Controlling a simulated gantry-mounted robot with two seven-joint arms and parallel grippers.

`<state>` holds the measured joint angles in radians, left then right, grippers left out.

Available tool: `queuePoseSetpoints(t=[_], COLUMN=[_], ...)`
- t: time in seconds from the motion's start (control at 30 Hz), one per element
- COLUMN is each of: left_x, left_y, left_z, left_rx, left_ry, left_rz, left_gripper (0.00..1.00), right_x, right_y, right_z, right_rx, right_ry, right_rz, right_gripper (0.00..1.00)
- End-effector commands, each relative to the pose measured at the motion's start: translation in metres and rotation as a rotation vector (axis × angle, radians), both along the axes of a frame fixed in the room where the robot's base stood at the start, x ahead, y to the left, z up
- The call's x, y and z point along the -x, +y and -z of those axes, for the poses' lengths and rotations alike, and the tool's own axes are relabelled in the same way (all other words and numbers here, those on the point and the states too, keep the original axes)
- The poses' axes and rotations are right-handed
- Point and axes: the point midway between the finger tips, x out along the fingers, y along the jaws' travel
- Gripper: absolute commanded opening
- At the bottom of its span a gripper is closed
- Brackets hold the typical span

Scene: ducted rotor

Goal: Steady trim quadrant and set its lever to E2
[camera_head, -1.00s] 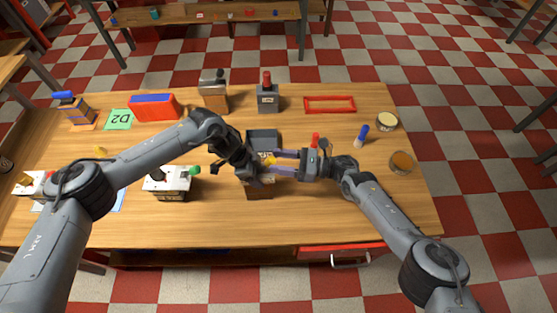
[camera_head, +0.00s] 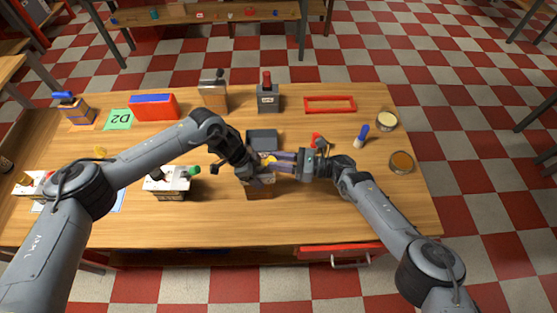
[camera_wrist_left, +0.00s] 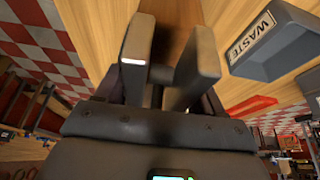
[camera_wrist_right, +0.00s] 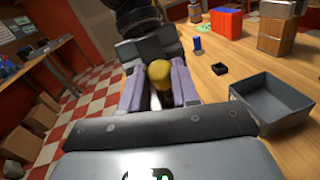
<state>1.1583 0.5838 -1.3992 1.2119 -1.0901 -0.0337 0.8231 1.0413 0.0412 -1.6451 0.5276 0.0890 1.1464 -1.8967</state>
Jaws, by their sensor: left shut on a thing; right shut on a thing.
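The trim quadrant (camera_head: 260,192) is a wood-sided box standing near the front middle of the table, mostly covered by my grippers in the head view. Its brown side also shows between the fingers in the left wrist view (camera_wrist_left: 168,35). My left gripper (camera_head: 262,178) is shut on the quadrant's body from the left. My right gripper (camera_head: 274,162) is shut on the lever's yellow knob, seen between its fingers in the right wrist view (camera_wrist_right: 159,76). The scale marks, including E2, are hidden or too small to read.
A grey WASTE tray (camera_head: 262,136) sits just behind the quadrant. A white-topped box with a green knob (camera_head: 168,181) stands to the left. Knobbed boxes (camera_head: 213,96) (camera_head: 267,98) and a red frame (camera_head: 330,104) line the back. Tins (camera_head: 401,161) stand at right.

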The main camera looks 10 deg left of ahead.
Motion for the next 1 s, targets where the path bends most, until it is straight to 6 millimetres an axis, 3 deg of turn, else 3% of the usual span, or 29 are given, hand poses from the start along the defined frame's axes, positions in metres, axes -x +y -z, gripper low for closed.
queuePoseSetpoints(t=[0.73, 0.77, 0.9, 1.0], left_x=[0.0, 0.0, 0.0, 0.0], left_y=[0.0, 0.0, 0.0, 0.0], left_z=[0.0, 0.0, 0.0, 0.0], left_rx=[-0.001, -0.001, -0.001, 0.0], left_ry=[-0.001, -0.001, -0.001, -0.001], left_rz=[0.0, 0.0, 0.0, 0.0], left_gripper=[0.22, 0.22, 0.22, 0.22], right_x=[0.004, 0.004, 0.004, 0.004], right_y=[0.012, 0.012, 0.012, 0.012], right_z=[-0.009, -0.009, -0.009, -0.009], right_rx=[0.124, 0.124, 0.124, 0.124], right_ry=[-0.039, -0.039, -0.039, -0.039], right_rz=[-0.001, -0.001, -0.001, 0.0], right_gripper=[0.0, 0.33, 0.54, 0.56])
